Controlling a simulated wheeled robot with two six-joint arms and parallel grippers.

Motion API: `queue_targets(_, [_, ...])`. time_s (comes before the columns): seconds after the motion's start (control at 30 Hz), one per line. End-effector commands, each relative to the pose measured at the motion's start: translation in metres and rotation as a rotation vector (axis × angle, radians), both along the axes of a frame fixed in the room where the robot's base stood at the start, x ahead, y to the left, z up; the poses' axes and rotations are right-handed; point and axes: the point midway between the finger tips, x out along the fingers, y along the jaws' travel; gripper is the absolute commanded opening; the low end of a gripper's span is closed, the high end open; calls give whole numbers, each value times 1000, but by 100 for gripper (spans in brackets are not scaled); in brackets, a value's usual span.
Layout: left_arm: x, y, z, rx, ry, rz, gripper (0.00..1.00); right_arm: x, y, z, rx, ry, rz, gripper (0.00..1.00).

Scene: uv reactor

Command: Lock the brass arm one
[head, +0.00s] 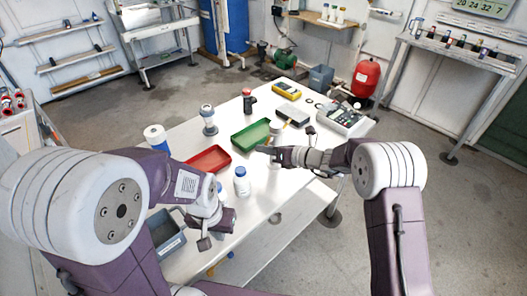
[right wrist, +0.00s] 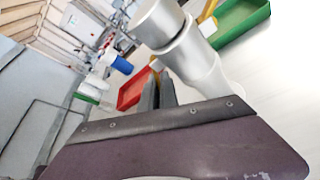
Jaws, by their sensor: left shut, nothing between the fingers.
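A grey-white cylindrical fitting (right wrist: 185,45) fills the upper middle of the right wrist view. A small yellow, brass-like piece (right wrist: 156,65) shows at its left side, just beyond my right fingertips. A second yellow piece (right wrist: 208,11) shows at the upper right of the fitting. My right gripper (right wrist: 157,92) has its two dark fingers close together beside the fitting; whether they touch or grip the brass piece cannot be told. In the head view my right gripper (head: 264,149) reaches left over the table and hides most of the fitting. My left gripper (head: 204,243) is shut and empty at the table's front-left edge.
The white table (head: 262,205) holds a red tray (head: 208,160), a green tray (head: 250,135), a blue-capped bottle (head: 241,182), a yellow meter (head: 286,91) and a control box (head: 340,119). A grey bin (head: 166,246) sits near my left arm. The table's front middle is clear.

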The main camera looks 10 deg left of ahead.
Motion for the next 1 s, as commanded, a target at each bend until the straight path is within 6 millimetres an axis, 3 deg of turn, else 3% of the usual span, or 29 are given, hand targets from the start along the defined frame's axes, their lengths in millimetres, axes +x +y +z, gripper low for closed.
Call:
queue_targets(0.03, [0, 0, 0, 0, 0, 0, 0, 0, 0, 0, 0, 1, 0, 0])
queue_targets(0.13, [0, 0, 0, 0, 0, 0, 0, 0, 0, 0, 1, 2, -1, 26])
queue_targets(0.67, [0, 0, 6, 0, 0, 0, 0, 0, 0, 3, 16, 21, -2, 26])
queue_targets(0.87, [0, 0, 47, 0, 0, 0, 0, -6, 5, 18, 208, 262, -3, 26])
queue_targets(0.93, [0, 0, 52, 0, 0, 0, 0, -9, 7, 20, 310, 389, -2, 26])
queue_targets(1.0, [0, 0, 41, 0, 0, 0, 0, -14, -11, 19, 318, 394, -6, 26])
